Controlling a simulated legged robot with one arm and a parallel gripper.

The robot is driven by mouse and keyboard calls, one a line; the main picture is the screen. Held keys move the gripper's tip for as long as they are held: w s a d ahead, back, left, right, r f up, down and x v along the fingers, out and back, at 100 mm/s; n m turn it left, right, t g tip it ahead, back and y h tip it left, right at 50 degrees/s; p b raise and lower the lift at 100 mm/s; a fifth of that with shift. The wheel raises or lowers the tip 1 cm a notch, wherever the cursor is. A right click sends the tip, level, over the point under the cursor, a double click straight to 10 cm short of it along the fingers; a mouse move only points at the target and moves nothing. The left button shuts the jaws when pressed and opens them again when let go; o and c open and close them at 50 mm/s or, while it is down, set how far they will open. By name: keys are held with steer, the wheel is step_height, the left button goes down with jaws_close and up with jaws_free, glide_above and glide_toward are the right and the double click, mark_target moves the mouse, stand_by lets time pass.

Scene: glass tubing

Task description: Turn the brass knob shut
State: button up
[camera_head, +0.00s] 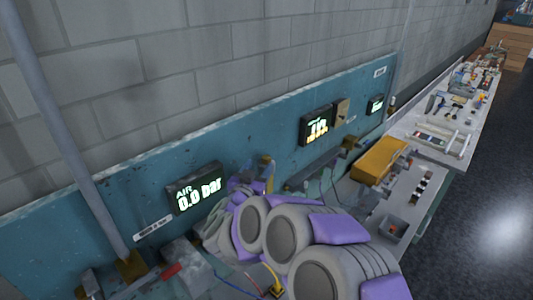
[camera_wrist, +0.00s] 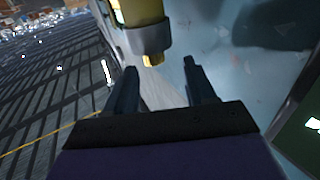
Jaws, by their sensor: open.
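A brass-yellow fitting (camera_wrist: 141,12) with a grey collar (camera_wrist: 150,40) and a small brass tip (camera_wrist: 153,60) shows at the top of the wrist view; it looks like the brass knob, but I cannot be sure. My gripper (camera_wrist: 160,69) is open and empty. Its two dark fingers point towards the fitting, with the tip in line with the gap between them. I cannot tell whether they touch it. In the head view my arm hides the gripper. A brass-coloured piece (camera_head: 267,170) shows just behind the arm. A display (camera_head: 194,189) beside it reads "AIR 0.0 bar".
A teal panel (camera_head: 90,222) runs along the block wall with further displays (camera_head: 316,124). A grey pipe (camera_head: 62,130) stands at left. A yellow box (camera_head: 379,160) and a cluttered bench (camera_head: 450,125) lie to the right. Dark floor (camera_head: 490,210) is clear at far right.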

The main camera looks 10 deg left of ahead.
mark_target(271, 160)
steer(key=w, duration=0.3)
steer(key=shift+w, duration=0.25)
steer(key=w, duration=0.1)
steer(key=w+d, duration=0.1)
steer(key=w, duration=0.1)
steer(key=shift+w+d+r+p, duration=0.1)
steer(key=shift+w+d+p, duration=0.1)
steer(key=shift+d+p, duration=0.2)
steer(key=shift+w+d+r, duration=0.1)
steer(key=shift+w+d, duration=0.05)
steer(key=shift+w, duration=0.25)
steer(key=shift+a, duration=0.8)
steer(key=shift+c, duration=0.5)
steer(key=shift+d, duration=0.5)
steer(key=c, duration=0.6)
steer(key=shift+a, duration=0.15)
steer(key=shift+c, duration=1.3)
steer(key=shift+b, duration=0.3)
